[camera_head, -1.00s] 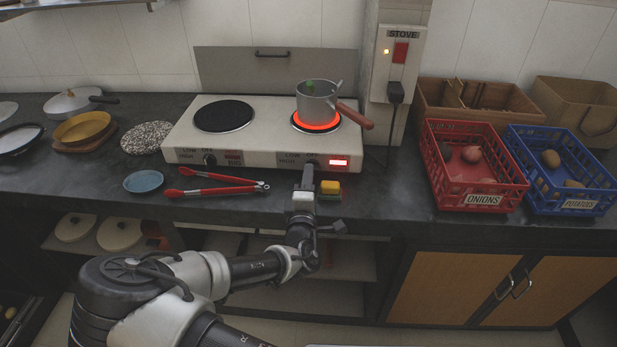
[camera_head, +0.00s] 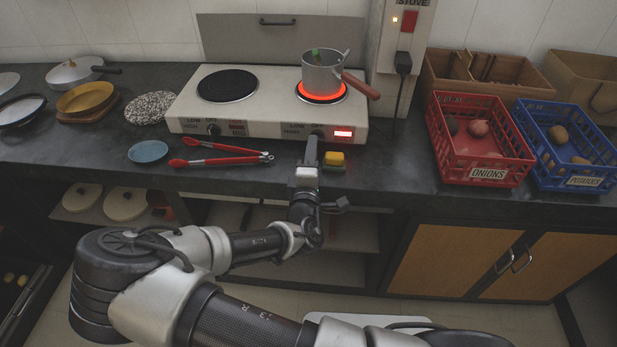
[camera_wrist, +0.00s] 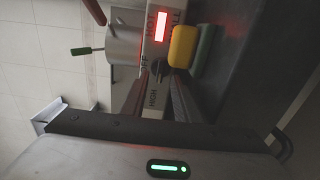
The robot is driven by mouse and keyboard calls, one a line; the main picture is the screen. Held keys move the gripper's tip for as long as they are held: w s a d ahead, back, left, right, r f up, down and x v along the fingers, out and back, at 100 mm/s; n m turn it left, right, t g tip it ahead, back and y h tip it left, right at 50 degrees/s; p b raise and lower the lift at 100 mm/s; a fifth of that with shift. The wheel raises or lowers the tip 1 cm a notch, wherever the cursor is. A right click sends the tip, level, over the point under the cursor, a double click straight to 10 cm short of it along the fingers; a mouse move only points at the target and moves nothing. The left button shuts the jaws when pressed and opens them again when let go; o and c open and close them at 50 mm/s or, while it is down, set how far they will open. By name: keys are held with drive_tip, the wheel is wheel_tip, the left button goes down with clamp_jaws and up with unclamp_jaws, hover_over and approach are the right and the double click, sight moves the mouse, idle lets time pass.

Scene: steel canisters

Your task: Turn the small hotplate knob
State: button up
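The white two-plate hotplate (camera_head: 270,110) stands on the dark counter. In the wrist view, the small dark knob (camera_wrist: 157,68) sits on its front panel between the OFF and HIGH marks, near the SMALL label. My gripper (camera_head: 312,140) is at the right part of the front panel and largely hides this knob in the head view. In the wrist view, my gripper (camera_wrist: 156,88) has its fingers apart, with the knob between or just beyond the tips. I cannot tell whether they touch it. The red display (camera_head: 343,134) beside the knob is lit.
A grey pot (camera_head: 322,72) with a red-brown handle stands on the glowing right plate. A yellow-green sponge (camera_head: 334,159) lies close right of my gripper. Red tongs (camera_head: 225,160) lie to the left. The red onion crate (camera_head: 480,150) stands farther right, beyond bare counter.

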drive_tip(key=s, duration=1.5)
drive_tip(key=shift+s+a+p, duration=0.25)
drive_tip(key=shift+s+p, duration=0.1)
drive_tip(key=shift+s, duration=0.05)
